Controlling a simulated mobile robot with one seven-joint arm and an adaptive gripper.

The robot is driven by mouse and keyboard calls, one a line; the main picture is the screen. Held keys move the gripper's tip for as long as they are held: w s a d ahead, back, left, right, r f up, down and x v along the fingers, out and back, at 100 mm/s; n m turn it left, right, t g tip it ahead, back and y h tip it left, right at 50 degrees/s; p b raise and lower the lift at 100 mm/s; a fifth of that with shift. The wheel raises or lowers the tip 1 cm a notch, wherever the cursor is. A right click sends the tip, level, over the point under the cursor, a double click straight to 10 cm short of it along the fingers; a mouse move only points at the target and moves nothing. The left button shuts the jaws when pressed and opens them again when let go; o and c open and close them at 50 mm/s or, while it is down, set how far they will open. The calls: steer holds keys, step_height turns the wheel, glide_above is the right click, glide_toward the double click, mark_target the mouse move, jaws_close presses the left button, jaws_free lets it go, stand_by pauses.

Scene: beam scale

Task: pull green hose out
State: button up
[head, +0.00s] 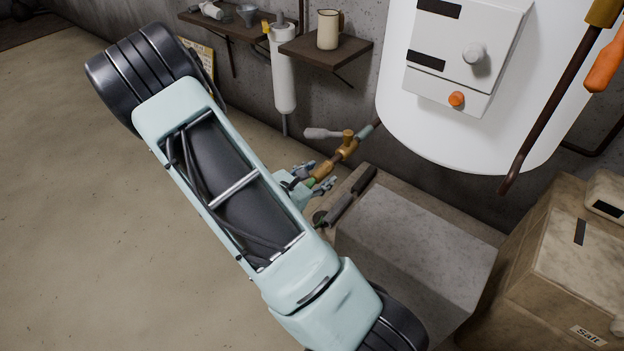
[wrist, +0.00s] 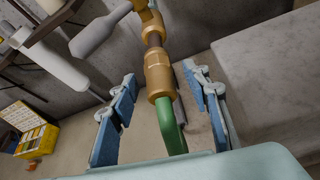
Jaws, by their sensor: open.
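The green hose (wrist: 170,128) hangs from the lower end of a brass fitting (wrist: 158,75) in the wrist view. My gripper (wrist: 162,84) is open, with one blue-padded finger on each side of the hose and fitting. Gaps show on both sides. The gripper (head: 314,177) also shows in the head view, around the fitting's end, partly hidden by my arm. A brass valve (head: 346,146) with a grey lever joins the fitting to the tank pipe.
A white tank (head: 460,140) with a control box hangs at the upper right. A grey block (head: 415,235) stands right of the gripper, with a dark tool (head: 350,197) along its edge. A white filter cylinder (head: 284,82) and shelves line the wall. Floor at left is clear.

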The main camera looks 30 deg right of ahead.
jaws_close()
stand_by(0.7)
